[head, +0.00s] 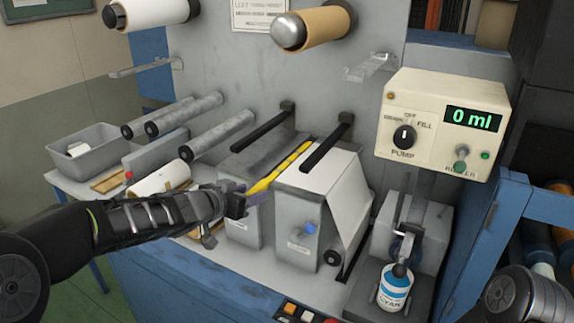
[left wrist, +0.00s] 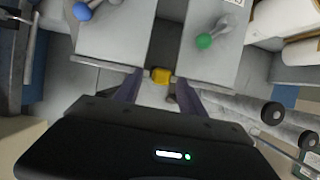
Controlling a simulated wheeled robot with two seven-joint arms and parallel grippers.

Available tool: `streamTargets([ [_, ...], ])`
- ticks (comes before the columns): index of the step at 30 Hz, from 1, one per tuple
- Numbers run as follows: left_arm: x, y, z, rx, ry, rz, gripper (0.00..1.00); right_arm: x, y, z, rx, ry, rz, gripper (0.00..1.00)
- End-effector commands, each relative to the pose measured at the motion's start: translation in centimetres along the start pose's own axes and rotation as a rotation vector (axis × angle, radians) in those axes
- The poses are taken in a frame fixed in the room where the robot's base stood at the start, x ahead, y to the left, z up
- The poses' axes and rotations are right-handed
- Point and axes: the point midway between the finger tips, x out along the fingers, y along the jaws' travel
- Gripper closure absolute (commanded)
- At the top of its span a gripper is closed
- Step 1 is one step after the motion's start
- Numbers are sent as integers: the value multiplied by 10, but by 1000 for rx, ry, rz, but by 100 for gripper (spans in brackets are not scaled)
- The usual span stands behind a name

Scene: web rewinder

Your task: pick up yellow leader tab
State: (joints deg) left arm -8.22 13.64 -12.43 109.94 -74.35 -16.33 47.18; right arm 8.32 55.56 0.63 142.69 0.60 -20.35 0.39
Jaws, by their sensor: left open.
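The yellow leader tab (head: 262,184) is the near end of a yellow strip lying in the gap between two grey box-shaped units. My left gripper (head: 248,201) is at the near end of that gap, just in front of the tab. In the left wrist view its two fingers (left wrist: 159,90) are apart, with the tab seen between and just beyond their tips. I cannot tell whether they touch it. My right gripper is not in view.
The right unit (head: 296,222) has a blue knob (head: 311,228); a green knob (left wrist: 204,41) is on the other unit (left wrist: 210,20). A pump box (head: 440,120) reads 0 ml above a white-and-blue bottle (head: 394,288). Rollers (head: 222,134) and a grey bin (head: 92,152) stand left.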

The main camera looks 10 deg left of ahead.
Motion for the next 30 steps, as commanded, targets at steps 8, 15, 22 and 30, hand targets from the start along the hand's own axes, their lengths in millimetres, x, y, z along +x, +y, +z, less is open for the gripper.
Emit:
streamTargets([
  [8,0,0,0,0,0,0,53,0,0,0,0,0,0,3],
  [15,0,0,0,0,0,0,72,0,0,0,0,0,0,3],
  [22,0,0,0,0,0,0,91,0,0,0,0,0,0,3],
  [30,0,0,0,0,0,0,100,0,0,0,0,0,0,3],
])
